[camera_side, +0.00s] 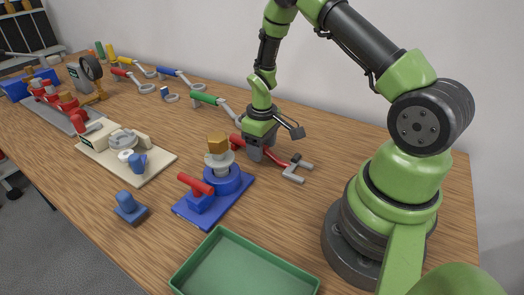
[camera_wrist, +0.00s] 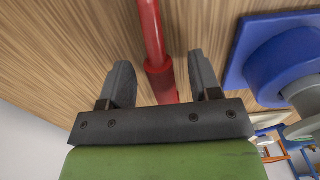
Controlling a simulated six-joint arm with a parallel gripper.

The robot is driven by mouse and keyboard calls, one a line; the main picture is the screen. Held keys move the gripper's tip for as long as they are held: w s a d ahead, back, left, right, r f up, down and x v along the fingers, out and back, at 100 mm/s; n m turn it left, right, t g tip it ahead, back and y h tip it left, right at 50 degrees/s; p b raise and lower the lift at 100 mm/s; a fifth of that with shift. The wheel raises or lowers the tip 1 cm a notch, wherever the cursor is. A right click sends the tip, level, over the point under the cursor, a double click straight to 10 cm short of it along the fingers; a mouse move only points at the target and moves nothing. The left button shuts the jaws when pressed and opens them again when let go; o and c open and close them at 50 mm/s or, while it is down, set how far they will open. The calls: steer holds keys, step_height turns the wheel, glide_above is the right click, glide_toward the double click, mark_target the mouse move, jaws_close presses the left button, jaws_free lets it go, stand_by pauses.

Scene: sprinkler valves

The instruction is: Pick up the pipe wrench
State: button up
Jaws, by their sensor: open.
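The pipe wrench, with a red handle and a grey forked head, lies on the wooden table; its head (camera_side: 297,170) shows to the right of my gripper. My gripper (camera_side: 257,153) points down over the handle, hiding part of it. In the wrist view, the red handle of the pipe wrench (camera_wrist: 153,35) runs between the two spread fingers of my gripper (camera_wrist: 161,72), with a gap on each side. The fingers are open and hold nothing. The wrench's head is not in the wrist view.
A blue valve stand (camera_side: 228,181) with a red handle stands close on the left. A green tray (camera_side: 235,262) lies in front. A green-handled wrench (camera_side: 205,99) lies behind. A beige fixture (camera_side: 150,170) and a blue block (camera_side: 129,207) are farther left.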

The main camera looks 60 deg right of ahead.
steer(key=shift+f, duration=0.15)
jaws_close()
step_height(320, 180, up, 10)
stand_by(0.8)
steer(key=shift+r, duration=2.05)
